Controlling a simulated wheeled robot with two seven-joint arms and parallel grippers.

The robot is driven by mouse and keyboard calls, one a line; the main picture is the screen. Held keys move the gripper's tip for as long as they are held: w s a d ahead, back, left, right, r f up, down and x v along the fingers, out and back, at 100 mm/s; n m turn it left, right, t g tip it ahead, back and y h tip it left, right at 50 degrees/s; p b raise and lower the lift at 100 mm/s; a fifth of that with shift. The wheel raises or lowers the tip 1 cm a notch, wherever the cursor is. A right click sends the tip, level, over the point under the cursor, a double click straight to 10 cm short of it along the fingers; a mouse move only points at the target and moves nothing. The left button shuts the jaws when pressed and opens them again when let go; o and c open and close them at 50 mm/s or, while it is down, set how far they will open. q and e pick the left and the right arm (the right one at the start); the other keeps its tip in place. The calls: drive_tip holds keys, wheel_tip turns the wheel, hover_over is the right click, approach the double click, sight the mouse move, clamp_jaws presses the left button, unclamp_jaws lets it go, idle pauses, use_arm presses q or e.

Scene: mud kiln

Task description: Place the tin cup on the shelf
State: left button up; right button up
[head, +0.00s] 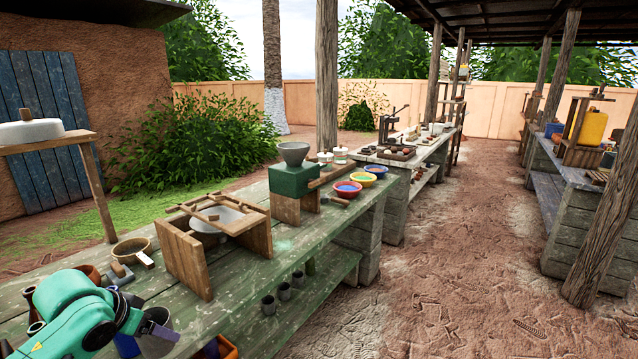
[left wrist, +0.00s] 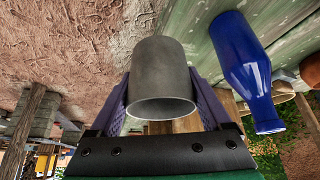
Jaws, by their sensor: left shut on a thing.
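My left gripper (head: 160,328) is at the lower left of the head view, by the front edge of the green wooden table. It is shut on a grey tin cup (left wrist: 162,78), which sits between the two purple fingers in the left wrist view. In the head view the cup (head: 157,345) shows just below the fingers, partly covered by them. The shelf (head: 327,283) is the lower green board under the table. Several small dark cups (head: 284,291) stand in a row on it. My right gripper is not in view.
On the table (head: 267,285) are a wooden frame with a white bowl (head: 215,220), a green grinder (head: 292,180) and coloured bowls (head: 347,189). The dirt floor at right is clear.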

use_arm(q)
drive_tip(key=s+d+f+n, duration=0.1)
drive_tip(key=s+d+f, duration=0.4)
drive_tip(key=d, duration=0.3)
drive_tip(key=s+d+f+n+y, duration=0.1)
drive_tip(key=s+d+f, duration=0.4)
drive_tip(key=s+d, duration=0.3)
drive_tip(key=shift+d, duration=0.25)
drive_tip(key=shift+f, duration=0.1)
drive_tip(key=shift+a, duration=0.1)
